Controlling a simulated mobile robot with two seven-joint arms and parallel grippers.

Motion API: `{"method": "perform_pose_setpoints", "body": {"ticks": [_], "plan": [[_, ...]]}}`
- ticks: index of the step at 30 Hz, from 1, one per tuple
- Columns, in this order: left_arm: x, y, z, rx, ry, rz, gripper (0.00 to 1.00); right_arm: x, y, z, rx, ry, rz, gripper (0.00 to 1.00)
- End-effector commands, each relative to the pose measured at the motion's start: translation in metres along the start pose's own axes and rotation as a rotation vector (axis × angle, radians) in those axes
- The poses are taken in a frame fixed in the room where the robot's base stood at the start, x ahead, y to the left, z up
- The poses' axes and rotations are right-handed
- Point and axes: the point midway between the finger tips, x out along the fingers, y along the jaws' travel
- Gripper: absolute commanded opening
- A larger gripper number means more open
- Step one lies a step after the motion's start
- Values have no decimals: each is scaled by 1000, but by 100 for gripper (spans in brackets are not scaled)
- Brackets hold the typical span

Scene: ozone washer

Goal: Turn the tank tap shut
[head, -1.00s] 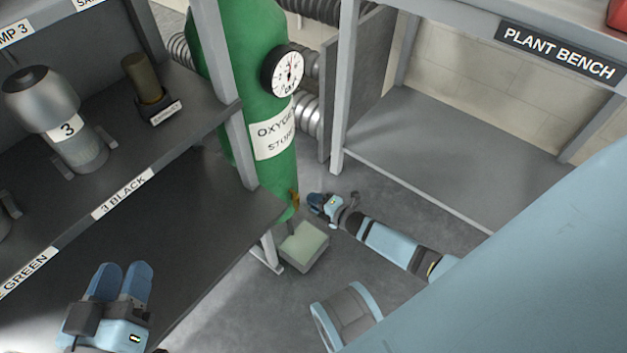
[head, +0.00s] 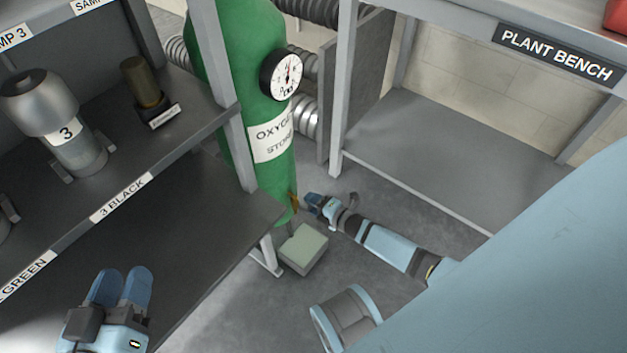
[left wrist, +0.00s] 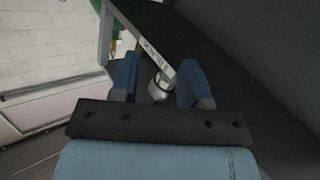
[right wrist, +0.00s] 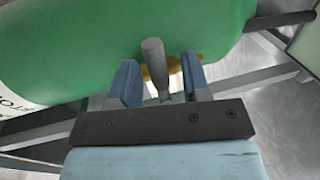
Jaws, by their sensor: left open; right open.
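The tank is a green oxygen cylinder (head: 232,60) with a round dial. Its tap (head: 294,201) is a small brass fitting low on the tank's right side. In the right wrist view the tap has a brass body (right wrist: 174,66) and a grey lever (right wrist: 153,55) pointing toward me. My right gripper (head: 310,201) is at the tap. Its open fingers (right wrist: 160,80) stand on either side of the lever, and I cannot tell whether they touch it. My left gripper (head: 122,284) is open and empty by the left shelves, far from the tap.
A pale green-topped box (head: 304,246) stands on the floor below the tap. The dark shelf unit (head: 200,215) is to the left, with pumps on its upper shelf. The plant bench (head: 440,130) stands to the right.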

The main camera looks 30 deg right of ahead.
Motion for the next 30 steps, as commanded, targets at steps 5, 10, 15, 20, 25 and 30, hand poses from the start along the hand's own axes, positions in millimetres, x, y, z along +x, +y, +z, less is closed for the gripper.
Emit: {"method": "perform_pose_setpoints", "body": {"ticks": [5, 10, 15, 20, 25, 30], "plan": [[0, 1, -11, 4, 21, -2, 43, -16, 2, 0, 1, 0, -1, 43], [-2, 4, -34, -2, 98, -12, 43, -53, 3, -1, 1, 0, -3, 43], [-5, 7, -51, 0, 157, -17, 43, -92, 3, 0, 0, 0, -3, 43], [-7, 9, -61, 3, 197, -21, 43, -120, 2, 0, 1, 0, -2, 43], [-8, 10, -66, 5, 219, -22, 43, -135, 1, 0, 0, 0, 0, 43], [-8, 10, -66, 5, 225, -22, 43, -138, 0, 0, -1, 0, 1, 43]]}}
